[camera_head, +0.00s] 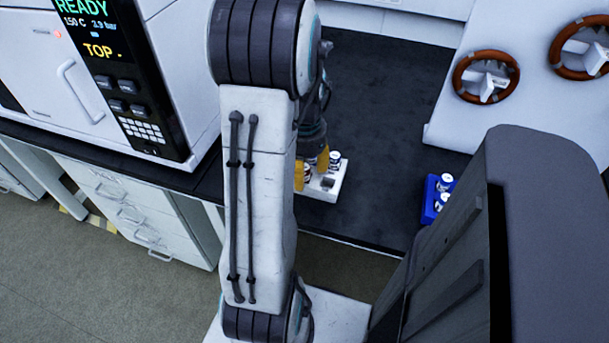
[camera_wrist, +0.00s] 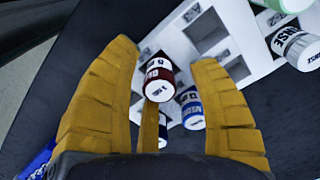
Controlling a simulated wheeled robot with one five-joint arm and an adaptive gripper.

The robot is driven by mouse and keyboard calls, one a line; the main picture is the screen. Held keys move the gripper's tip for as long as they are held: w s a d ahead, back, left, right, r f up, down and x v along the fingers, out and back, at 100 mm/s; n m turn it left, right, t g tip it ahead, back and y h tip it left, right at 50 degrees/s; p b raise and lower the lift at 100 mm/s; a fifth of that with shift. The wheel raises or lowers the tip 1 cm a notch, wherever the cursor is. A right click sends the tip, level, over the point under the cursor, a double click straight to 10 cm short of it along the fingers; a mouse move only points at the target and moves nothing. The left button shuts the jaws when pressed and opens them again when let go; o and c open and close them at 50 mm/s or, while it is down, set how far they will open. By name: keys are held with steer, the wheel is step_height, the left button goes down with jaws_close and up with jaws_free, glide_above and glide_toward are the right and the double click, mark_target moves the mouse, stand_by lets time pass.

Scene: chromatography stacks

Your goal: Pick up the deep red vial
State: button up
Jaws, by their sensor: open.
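The deep red vial (camera_wrist: 158,84) shows in the wrist view, with a white cap that bears dark print. It is at the white rack (camera_wrist: 240,22), near the rack's edge. My gripper (camera_wrist: 168,85) is open, with its yellow fingers on either side of the red vial; I cannot tell whether they touch it. In the head view my gripper (camera_head: 311,171) is low over the white rack (camera_head: 322,193), partly behind my arm. The red vial cannot be made out clearly there.
A blue-banded vial (camera_wrist: 191,108) stands close beside the red one. A vial marked RINSE (camera_wrist: 296,46) is at the right. A blue rack (camera_head: 429,204) with white-capped vials stands to the right on the dark bench (camera_head: 385,110). A white instrument (camera_head: 180,60) is at the left.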

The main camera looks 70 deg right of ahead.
jaws_close()
stand_by(0.5)
steer(key=shift+r, duration=0.1)
